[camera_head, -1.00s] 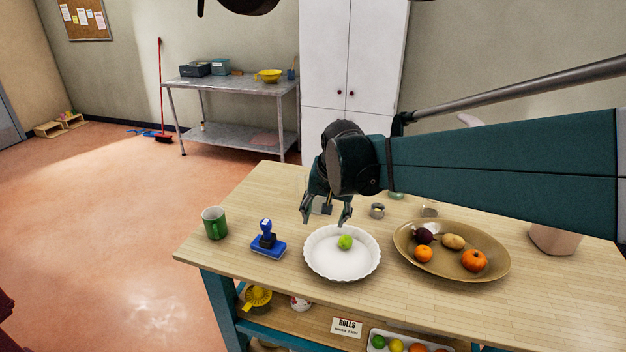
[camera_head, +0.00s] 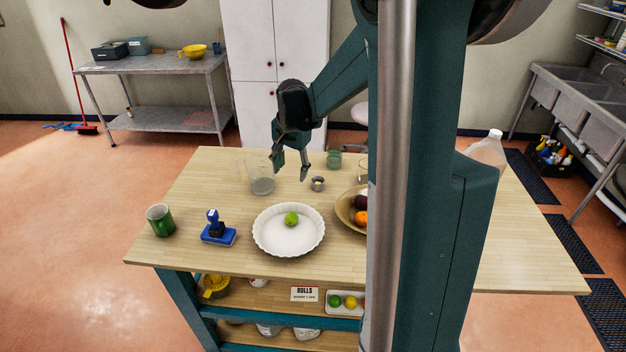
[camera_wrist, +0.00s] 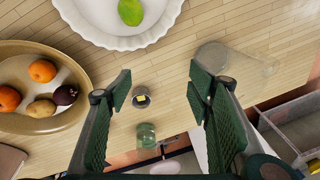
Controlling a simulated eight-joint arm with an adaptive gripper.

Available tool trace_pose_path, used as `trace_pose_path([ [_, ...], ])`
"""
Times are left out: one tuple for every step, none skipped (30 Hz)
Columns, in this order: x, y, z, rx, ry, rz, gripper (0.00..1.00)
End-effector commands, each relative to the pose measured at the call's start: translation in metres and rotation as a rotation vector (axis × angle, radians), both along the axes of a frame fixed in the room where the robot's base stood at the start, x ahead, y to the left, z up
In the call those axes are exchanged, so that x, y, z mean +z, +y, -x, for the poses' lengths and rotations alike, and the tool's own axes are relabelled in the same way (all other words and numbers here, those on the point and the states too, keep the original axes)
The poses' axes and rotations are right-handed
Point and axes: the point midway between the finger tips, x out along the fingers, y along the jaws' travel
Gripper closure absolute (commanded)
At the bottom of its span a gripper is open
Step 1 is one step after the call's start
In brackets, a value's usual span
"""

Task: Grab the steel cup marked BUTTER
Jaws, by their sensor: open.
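A small steel cup (camera_head: 317,184) stands upright on the wooden table, behind the white fluted dish. No lettering on it is readable. In the wrist view, the small cup (camera_wrist: 141,101) lies between the fingers in the picture, nearer the left one, with something yellow in its mouth. My gripper (camera_head: 290,169) is open and empty above the table, to the upper left of the cup in the head view. In the wrist view, my gripper (camera_wrist: 159,92) has its fingers spread wide, touching nothing.
A clear glass (camera_head: 262,182) stands left of the cup and a greenish glass (camera_head: 334,159) behind it. The white dish (camera_head: 270,246) holds a lime. The brown fruit platter (camera_wrist: 50,122) lies beside the cup. A green mug (camera_head: 160,220) and a blue stamp (camera_head: 217,234) stand left.

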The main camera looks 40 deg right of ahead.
Motion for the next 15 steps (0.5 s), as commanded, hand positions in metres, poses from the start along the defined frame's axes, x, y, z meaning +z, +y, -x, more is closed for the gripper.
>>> trace_pose_path([
  [0.0, -0.01, -0.004, -0.024, 0.007, -0.007, 0.49],
  [-0.002, -0.015, -0.006, -0.039, 0.012, -0.011, 0.49],
  [-0.005, -0.022, -0.009, -0.058, 0.017, -0.016, 0.49],
  [-0.007, -0.028, -0.01, -0.072, 0.021, -0.02, 0.49],
  [-0.009, -0.033, -0.012, -0.087, 0.026, -0.024, 0.49],
  [-0.012, -0.039, -0.014, -0.107, 0.032, -0.029, 0.49],
  [-0.014, -0.045, -0.016, -0.121, 0.036, -0.033, 0.49],
  [-0.017, -0.05, -0.017, -0.135, 0.041, -0.037, 0.49],
  [-0.02, -0.057, -0.019, -0.156, 0.045, -0.041, 0.49],
  [-0.023, -0.063, -0.02, -0.17, 0.049, -0.045, 0.49],
  [-0.025, -0.067, -0.021, -0.185, 0.054, -0.05, 0.49],
  [-0.029, -0.074, -0.023, -0.204, 0.06, -0.055, 0.49],
  [-0.031, -0.08, -0.023, -0.219, 0.064, -0.059, 0.49],
  [-0.034, -0.085, -0.024, -0.233, 0.069, -0.062, 0.49],
  [-0.038, -0.092, -0.025, -0.253, 0.073, -0.067, 0.49],
])
